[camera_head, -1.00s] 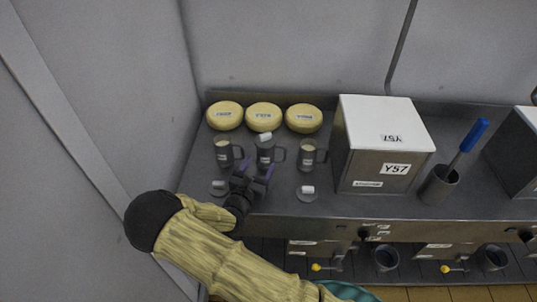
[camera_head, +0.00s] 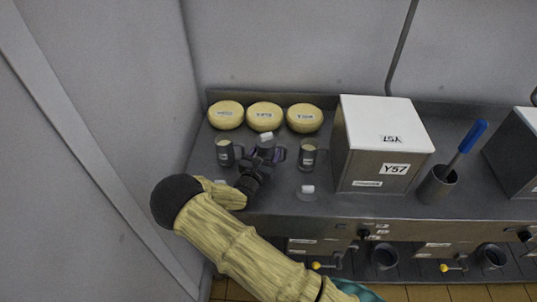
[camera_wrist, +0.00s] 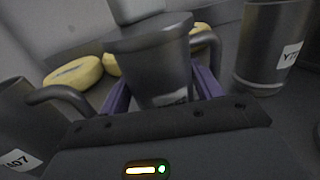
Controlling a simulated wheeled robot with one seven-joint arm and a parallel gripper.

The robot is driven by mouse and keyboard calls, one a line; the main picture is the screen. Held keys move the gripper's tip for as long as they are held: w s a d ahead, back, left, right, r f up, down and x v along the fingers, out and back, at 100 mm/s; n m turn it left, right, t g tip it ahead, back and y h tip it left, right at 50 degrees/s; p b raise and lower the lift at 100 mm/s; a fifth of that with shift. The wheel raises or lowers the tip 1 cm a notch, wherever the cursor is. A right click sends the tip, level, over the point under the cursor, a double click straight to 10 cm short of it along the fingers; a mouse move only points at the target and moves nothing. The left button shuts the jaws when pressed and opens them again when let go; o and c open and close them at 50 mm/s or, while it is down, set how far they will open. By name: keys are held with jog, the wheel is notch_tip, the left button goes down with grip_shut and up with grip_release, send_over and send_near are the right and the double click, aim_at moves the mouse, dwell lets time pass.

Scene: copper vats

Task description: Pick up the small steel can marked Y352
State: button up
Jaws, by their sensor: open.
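Three small dark steel cans with side handles stand in a row: left can (camera_head: 225,153), middle can (camera_head: 266,142), right can (camera_head: 309,152). Their labels are too small to read in the head view. My gripper (camera_head: 265,155) is open, its two purple fingers either side of the middle can. In the wrist view the middle can (camera_wrist: 155,60) stands between the fingers, handle to the right, its label mostly hidden by my gripper. The right can (camera_wrist: 268,45) has a partly visible label starting with Y. The left can (camera_wrist: 25,125) shows a label ending in 07.
Three yellow labelled rounds (camera_head: 264,116) lie behind the cans. A steel box marked Y57 (camera_head: 383,150) stands right of them. A wall (camera_head: 90,150) closes the left side.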

aim_at(267, 133)
jog(key=shift+d, duration=0.2)
jog(key=shift+a+r, duration=0.1)
jog(key=c, duration=1.1)
notch_tip(267, 133, up, 10)
jog(key=shift+w, duration=0.1)
dwell(0.4)
